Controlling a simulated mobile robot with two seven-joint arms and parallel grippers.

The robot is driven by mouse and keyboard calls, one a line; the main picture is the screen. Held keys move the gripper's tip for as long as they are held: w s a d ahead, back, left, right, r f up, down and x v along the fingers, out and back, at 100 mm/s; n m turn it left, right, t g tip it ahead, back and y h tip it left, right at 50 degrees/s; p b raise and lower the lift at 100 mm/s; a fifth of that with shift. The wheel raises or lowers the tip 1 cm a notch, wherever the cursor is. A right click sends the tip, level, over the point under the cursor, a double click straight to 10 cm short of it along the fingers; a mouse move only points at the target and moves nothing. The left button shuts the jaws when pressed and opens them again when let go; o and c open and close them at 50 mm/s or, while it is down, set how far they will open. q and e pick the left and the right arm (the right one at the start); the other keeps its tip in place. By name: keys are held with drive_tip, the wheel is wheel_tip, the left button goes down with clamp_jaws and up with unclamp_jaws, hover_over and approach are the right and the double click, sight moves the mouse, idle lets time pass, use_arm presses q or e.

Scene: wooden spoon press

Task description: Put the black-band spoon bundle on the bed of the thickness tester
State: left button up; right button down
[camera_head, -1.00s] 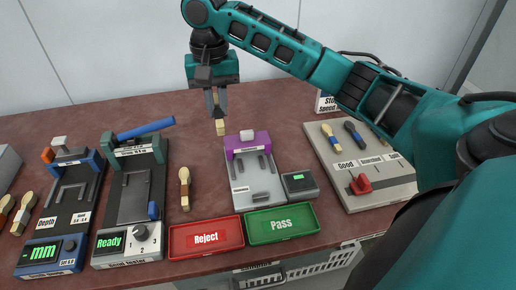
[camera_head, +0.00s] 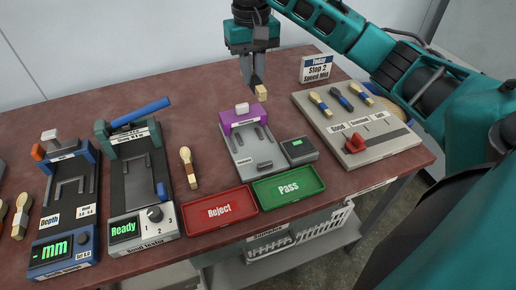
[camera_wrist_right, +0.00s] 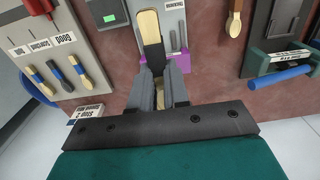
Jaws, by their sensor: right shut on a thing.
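My right gripper (camera_head: 256,82) is shut on a spoon bundle (camera_head: 262,92), held in the air behind and above the thickness tester. In the wrist view the bundle (camera_wrist_right: 149,25) is pale wood with a black band near the fingertips (camera_wrist_right: 163,78). The thickness tester has a purple bridge (camera_head: 240,121) with a pale knob and a grey bed (camera_head: 258,158). No bundle shows on the bed in the head view. In the wrist view the held bundle covers part of the tester (camera_wrist_right: 172,12). My left gripper is not in view.
Reject (camera_head: 219,211) and Pass (camera_head: 289,187) trays lie in front of the tester. A small display box (camera_head: 298,150) sits to its right. A sample board (camera_head: 365,140) with a red knob stands further right. The bend tester (camera_head: 135,185) and a loose spoon (camera_head: 189,168) are to the left.

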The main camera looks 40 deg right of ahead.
drive_tip(key=b, duration=0.3)
approach(255, 148)
wheel_tip(255, 148, down, 5)
drive_tip(key=shift+f, duration=0.6)
drive_tip(key=shift+f+p, duration=0.1)
drive_tip(key=shift+p, duration=0.25)
drive_tip(key=c, duration=1.1)
unclamp_jaws()
